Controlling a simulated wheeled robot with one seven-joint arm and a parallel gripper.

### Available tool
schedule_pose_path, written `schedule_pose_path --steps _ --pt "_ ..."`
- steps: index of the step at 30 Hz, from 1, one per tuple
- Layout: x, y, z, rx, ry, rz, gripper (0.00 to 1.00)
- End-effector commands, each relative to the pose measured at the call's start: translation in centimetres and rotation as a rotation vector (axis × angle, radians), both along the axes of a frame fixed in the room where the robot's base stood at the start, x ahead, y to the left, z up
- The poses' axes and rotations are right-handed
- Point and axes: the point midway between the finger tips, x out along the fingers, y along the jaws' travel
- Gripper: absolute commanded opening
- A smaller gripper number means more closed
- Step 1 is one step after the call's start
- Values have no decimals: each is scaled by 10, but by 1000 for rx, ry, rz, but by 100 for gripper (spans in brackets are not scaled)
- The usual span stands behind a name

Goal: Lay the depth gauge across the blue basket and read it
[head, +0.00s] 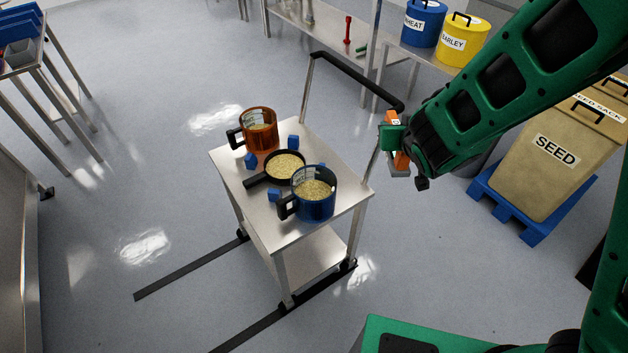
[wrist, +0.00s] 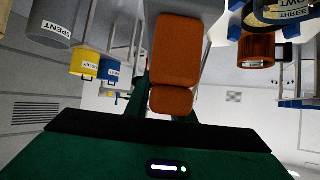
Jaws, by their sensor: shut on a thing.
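The blue basket (head: 316,208) stands upright on the front of a steel cart, with a black handle at its left and pale grain inside. My gripper (head: 394,139) is shut on an orange and grey thing (head: 401,161), which looks like the depth gauge. It hangs in the air right of the cart, apart from the basket. In the wrist view the held orange part (wrist: 176,50) fills the top middle; the gauge's reading cannot be made out. A blue-rimmed vessel (wrist: 284,12) at the top right appears to be the blue basket.
The cart top (head: 235,168) also bears an orange basket (head: 260,138), a black pan of grain (head: 285,167) and several small blue blocks. The cart's black push bar (head: 355,78) rises behind. A SEED sack (head: 553,155) stands on a blue pallet at the right. Open floor lies left.

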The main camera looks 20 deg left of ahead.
Motion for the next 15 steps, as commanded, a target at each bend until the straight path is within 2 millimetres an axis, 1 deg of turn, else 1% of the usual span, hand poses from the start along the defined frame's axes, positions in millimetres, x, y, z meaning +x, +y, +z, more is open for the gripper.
schedule_pose_path --steps 1,2,3,5,6,8,9,12,15 --pt "-15 25 0 2 -1 60 0" --pt "-24 38 0 4 -1 92 0" --pt "-36 56 -1 5 -1 136 0" --pt "-56 81 -1 6 -1 201 0" --pt "-69 97 -1 8 -3 245 0" --pt "-90 120 0 10 -6 308 0" --pt "-104 134 0 12 -9 348 0" --pt "-135 162 2 17 -14 434 0" --pt "-160 182 4 21 -19 499 0"
